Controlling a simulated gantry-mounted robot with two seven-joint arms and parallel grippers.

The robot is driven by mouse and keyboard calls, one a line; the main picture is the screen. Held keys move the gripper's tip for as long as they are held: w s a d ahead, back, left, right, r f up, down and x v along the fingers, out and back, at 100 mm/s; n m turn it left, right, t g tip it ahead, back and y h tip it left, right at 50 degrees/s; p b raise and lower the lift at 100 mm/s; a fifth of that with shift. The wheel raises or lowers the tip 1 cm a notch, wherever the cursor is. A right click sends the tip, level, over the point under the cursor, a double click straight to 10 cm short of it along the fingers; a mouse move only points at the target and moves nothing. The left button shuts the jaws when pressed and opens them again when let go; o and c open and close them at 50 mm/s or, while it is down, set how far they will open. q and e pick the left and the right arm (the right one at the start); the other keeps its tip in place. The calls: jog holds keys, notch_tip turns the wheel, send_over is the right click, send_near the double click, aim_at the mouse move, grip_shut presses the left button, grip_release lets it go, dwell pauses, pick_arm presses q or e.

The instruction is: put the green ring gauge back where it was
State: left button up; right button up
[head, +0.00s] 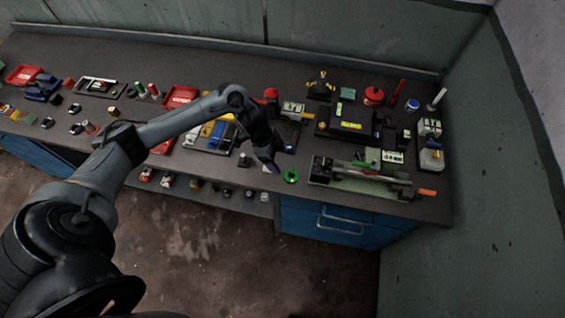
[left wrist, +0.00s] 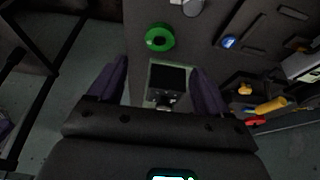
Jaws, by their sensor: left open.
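The green ring gauge (head: 287,178) lies flat on the dark bench near its front edge, just right of my left gripper (head: 269,166). In the left wrist view the green ring (left wrist: 167,33) lies beyond the fingertips, apart from them. My left gripper (left wrist: 158,80) is open, with its two purple fingers spread and no ring between them. A dark square block with a pale border (left wrist: 168,77) shows between the fingers, below them; I cannot tell its height. My right gripper is in neither view.
A long green-grey bench device (head: 360,184) lies right of the ring. A black unit with a yellow label (head: 349,125) stands behind it. Red trays (head: 181,97) and small parts crowd the left. Blue drawers (head: 340,222) are under the bench.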

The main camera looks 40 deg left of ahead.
pick_arm(q)
jog(key=s+d+n+t, duration=0.25)
jog(key=d+t, duration=0.25)
jog(key=d, duration=1.2)
jog(key=s+a+r+n+g+y, duration=0.1)
jog(key=s+a+r+n+g, duration=0.1)
jog(key=s, duration=0.6)
jog(key=s+a+r+n+g+y, duration=0.1)
jog(key=s+a+r+n+y, duration=0.1)
jog(key=s+n, duration=0.3)
jog(key=s, duration=0.3)
jog(key=shift+s+a+g, duration=0.15)
jog(key=shift+s+g, duration=0.15)
jog(key=shift+g, duration=0.1)
jog(key=shift+r, duration=0.2)
notch_tip(320, 180, up, 16)
jog(key=p, duration=1.6)
jog(key=shift+f, duration=0.1)
